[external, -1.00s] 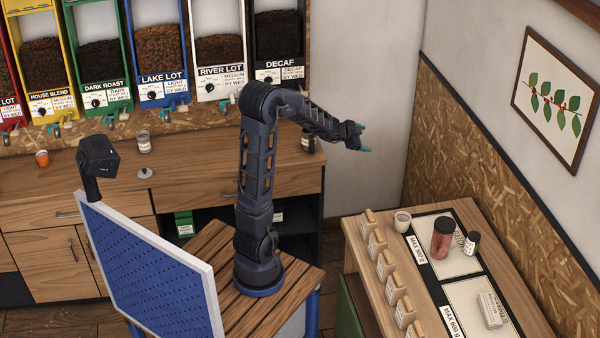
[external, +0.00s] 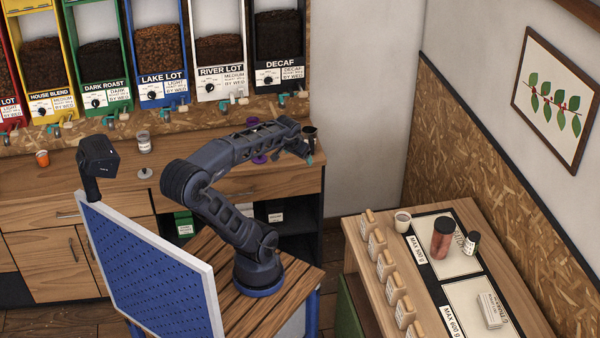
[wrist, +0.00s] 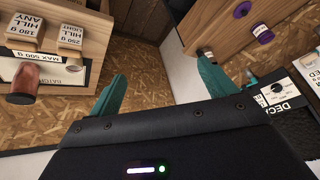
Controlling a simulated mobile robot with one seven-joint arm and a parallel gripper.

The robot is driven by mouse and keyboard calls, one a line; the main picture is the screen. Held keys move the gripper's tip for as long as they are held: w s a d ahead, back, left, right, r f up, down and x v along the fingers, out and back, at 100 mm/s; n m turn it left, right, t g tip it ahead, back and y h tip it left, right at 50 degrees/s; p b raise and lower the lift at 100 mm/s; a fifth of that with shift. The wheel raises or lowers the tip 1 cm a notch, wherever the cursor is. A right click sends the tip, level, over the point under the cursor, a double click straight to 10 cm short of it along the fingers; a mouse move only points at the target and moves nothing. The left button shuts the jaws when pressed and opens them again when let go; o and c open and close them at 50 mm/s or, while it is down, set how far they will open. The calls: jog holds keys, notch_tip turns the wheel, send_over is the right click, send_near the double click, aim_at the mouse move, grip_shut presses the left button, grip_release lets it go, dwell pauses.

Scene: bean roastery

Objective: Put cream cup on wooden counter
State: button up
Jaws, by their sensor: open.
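The cream cup (external: 402,221) stands upright on the right-hand wooden table, at its back left corner beside the mat marked MAX 900 g. The long wooden counter (external: 100,190) runs along the back wall under the bean dispensers. My gripper (external: 308,158) is at the right end of this counter, well away from the cream cup. In the wrist view my gripper (wrist: 160,90) has its two teal fingers wide apart with nothing between them.
An orange cup (external: 42,158) and a glass jar (external: 144,142) stand further left. A reddish jar (external: 442,238) and several wooden blocks (external: 376,243) occupy the right table.

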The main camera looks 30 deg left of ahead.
jog(key=s+d+g+h, duration=0.1)
jog(key=s+d, duration=0.1)
jog(key=s, duration=0.4)
jog(key=shift+s+f+n, duration=0.15)
jog(key=shift+f+n, duration=0.15)
jog(key=shift+f, duration=0.1)
